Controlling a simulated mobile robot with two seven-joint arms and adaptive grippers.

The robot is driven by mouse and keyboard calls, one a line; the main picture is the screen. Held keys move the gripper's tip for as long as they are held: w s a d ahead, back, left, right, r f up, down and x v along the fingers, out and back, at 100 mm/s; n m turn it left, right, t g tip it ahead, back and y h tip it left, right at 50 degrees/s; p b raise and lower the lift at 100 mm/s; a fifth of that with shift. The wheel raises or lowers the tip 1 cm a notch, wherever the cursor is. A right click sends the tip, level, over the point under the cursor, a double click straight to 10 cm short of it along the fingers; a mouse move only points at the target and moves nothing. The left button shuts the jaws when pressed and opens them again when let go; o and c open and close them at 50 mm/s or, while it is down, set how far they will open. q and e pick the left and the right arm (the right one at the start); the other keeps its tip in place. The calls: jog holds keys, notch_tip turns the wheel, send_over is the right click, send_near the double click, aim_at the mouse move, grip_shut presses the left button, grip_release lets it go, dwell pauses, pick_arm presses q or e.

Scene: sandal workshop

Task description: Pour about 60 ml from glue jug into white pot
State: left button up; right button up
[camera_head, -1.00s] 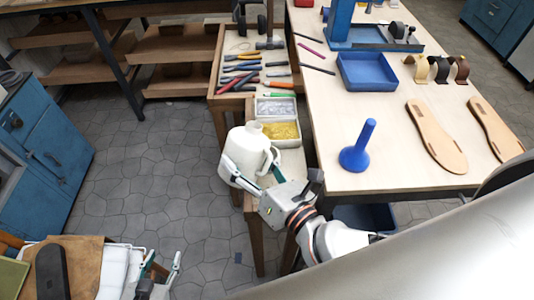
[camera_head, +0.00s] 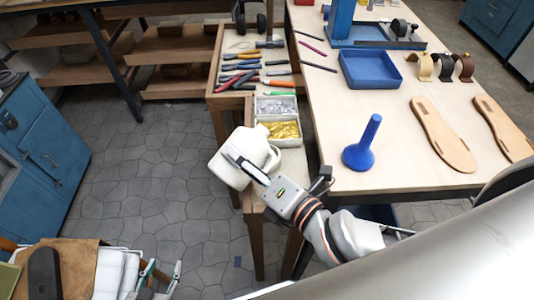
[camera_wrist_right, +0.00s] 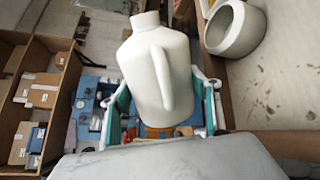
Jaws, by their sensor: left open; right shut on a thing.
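The glue jug (camera_head: 228,171) is white with a handle and is tilted in the head view, leaning right towards the narrow side bench. My right gripper (camera_head: 250,167) is shut on its body. The jug (camera_wrist_right: 150,65) also fills the middle of the right wrist view, between the fingers of my right gripper (camera_wrist_right: 162,112). The white pot (camera_wrist_right: 215,35) shows at the top right of that view, beside the jug's neck and apart from it. In the head view I cannot make out the pot. No glue stream is visible. My left gripper (camera_head: 163,276) is open and empty at the lower left.
A tray of silver and gold pieces (camera_head: 278,143) is just behind the jug. Tools lie farther back on the side bench.

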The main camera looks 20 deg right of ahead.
aim_at(241, 152)
jog(key=shift+r+m, duration=0.5)
jog(key=shift+r, duration=0.2)
jog(key=shift+f+m+b, duration=0.2)
jog(key=shift+m+b, duration=0.2)
jog(key=shift+b, duration=0.1)
jog(key=shift+r+m, duration=0.15)
jog(key=shift+m, duration=0.15)
pick_arm(q)
jog(key=shift+s+f+b, duration=0.2)
jog(key=shift+f+b, duration=0.15)
jog(key=shift+f, duration=0.5)
pick_arm(e)
jog(key=shift+r+m+y, duration=0.4)
jog(key=shift+r, duration=0.05)
pick_arm(q)
jog(key=shift+w+r, duration=0.1)
jog(key=shift+r, duration=0.25)
pick_arm(e)
jog(key=shift+r, duration=0.25)
pick_arm(q)
jog(key=shift+r+p, duration=0.15)
jog(key=shift+p, duration=0.15)
pick_arm(e)
jog(key=shift+m+g, duration=0.3)
jog(key=shift+d+r, duration=0.1)
jog(key=shift+r, duration=0.1)
